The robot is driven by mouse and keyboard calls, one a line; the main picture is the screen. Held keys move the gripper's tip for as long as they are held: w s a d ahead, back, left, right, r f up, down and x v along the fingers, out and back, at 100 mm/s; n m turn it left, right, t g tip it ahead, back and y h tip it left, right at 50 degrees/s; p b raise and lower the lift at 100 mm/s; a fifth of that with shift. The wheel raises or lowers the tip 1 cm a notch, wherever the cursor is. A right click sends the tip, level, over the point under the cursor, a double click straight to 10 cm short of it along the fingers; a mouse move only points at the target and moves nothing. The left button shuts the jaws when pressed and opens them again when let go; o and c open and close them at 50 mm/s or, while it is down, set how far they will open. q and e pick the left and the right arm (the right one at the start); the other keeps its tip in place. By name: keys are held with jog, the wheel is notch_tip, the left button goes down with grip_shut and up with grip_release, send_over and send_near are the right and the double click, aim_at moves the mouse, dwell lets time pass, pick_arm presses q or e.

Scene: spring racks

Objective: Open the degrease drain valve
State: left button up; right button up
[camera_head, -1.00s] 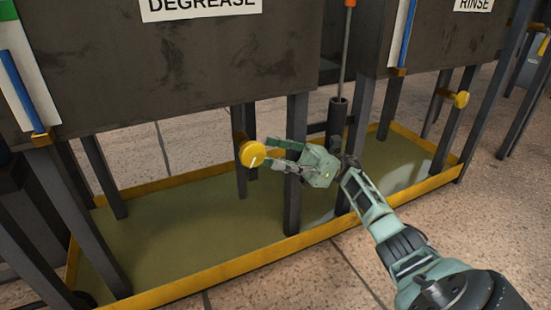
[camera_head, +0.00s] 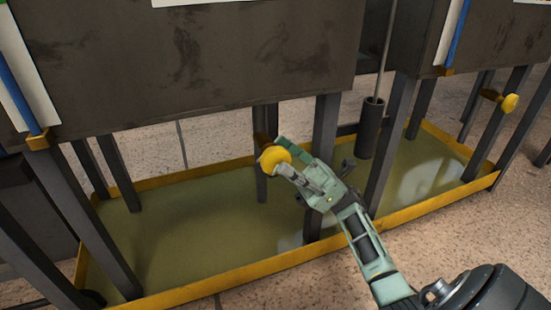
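The degrease drain valve is a round yellow knob (camera_head: 273,157) on a short brown stem, under the dark degrease tank (camera_head: 190,60). My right gripper (camera_head: 281,157) has reached the knob from the right. Its two green fingers are spread, one at the knob's upper right side and one at its lower right side. The knob sits at or between the fingertips; I cannot tell whether both touch it. The right side of the knob is partly hidden by the fingers. My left gripper is not in view.
A yellow-edged tray (camera_head: 215,280) with greenish liquid lies under the tanks. Dark legs (camera_head: 325,150) stand just behind my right gripper, and a dark cylinder (camera_head: 370,128) with a rod stands to the right. Another yellow knob (camera_head: 509,103) is at the far right.

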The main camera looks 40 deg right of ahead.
aim_at(273, 157)
jog(key=shift+w+a+r+g, duration=0.25)
jog(key=shift+a+r+g, duration=0.05)
jog(key=shift+a+r, duration=0.6)
jog(key=shift+c, duration=0.4)
grip_shut()
